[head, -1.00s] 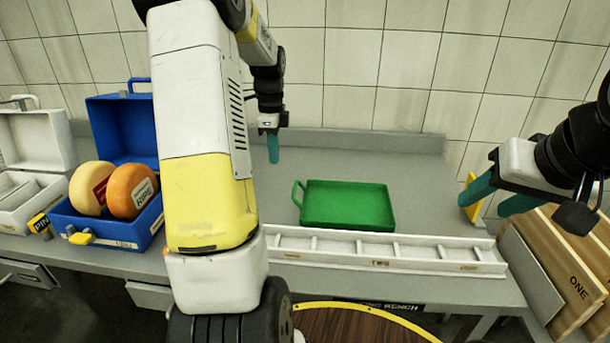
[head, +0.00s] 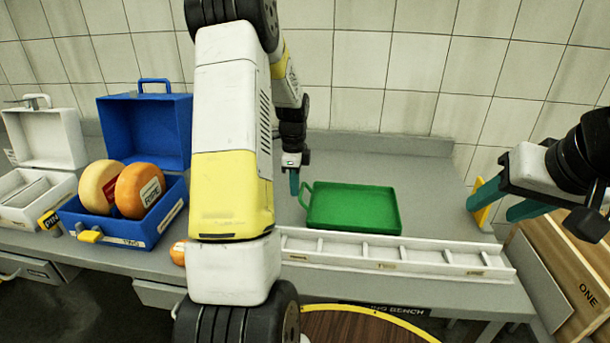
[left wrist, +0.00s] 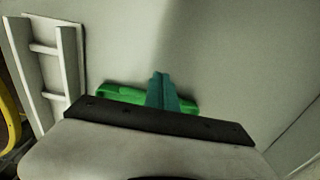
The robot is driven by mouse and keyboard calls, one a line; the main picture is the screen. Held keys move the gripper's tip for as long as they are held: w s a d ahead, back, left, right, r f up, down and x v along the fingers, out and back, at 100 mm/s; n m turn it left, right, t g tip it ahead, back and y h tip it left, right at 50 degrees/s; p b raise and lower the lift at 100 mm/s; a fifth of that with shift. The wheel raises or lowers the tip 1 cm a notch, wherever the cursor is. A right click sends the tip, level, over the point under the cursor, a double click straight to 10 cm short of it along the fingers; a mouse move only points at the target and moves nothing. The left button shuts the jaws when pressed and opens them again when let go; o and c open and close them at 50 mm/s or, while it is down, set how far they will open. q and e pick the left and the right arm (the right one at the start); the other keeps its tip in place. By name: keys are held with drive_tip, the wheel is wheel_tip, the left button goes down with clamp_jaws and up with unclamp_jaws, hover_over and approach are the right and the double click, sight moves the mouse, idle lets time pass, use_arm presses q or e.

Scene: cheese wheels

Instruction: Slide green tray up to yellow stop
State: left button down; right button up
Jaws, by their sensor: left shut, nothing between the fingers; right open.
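The green tray (head: 353,210) lies flat and empty on the grey bench, with its handle (head: 305,194) on its left side. My left gripper (head: 294,186) is shut with nothing in it, low beside that handle. In the left wrist view the shut teal fingertips (left wrist: 162,90) overlap the green handle (left wrist: 120,94); I cannot tell whether they touch it. The yellow stop (head: 483,210) stands at the bench's right end, partly hidden behind my right gripper. Bare bench lies between tray and stop. My right gripper (head: 506,203) is open and empty above that end.
A white divided rack (head: 400,252) runs along the bench front, close to the tray. An open blue case (head: 150,205) with two cheese wheels (head: 138,190) and an open white case (head: 45,140) stand left. Wooden boards (head: 560,262) lean at the right. A tiled wall is behind.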

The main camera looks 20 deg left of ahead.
use_arm(q)
drive_tip(key=shift+d, duration=0.1)
hover_over(368, 209)
drive_tip(key=shift+d, duration=0.1)
idle(0.4)
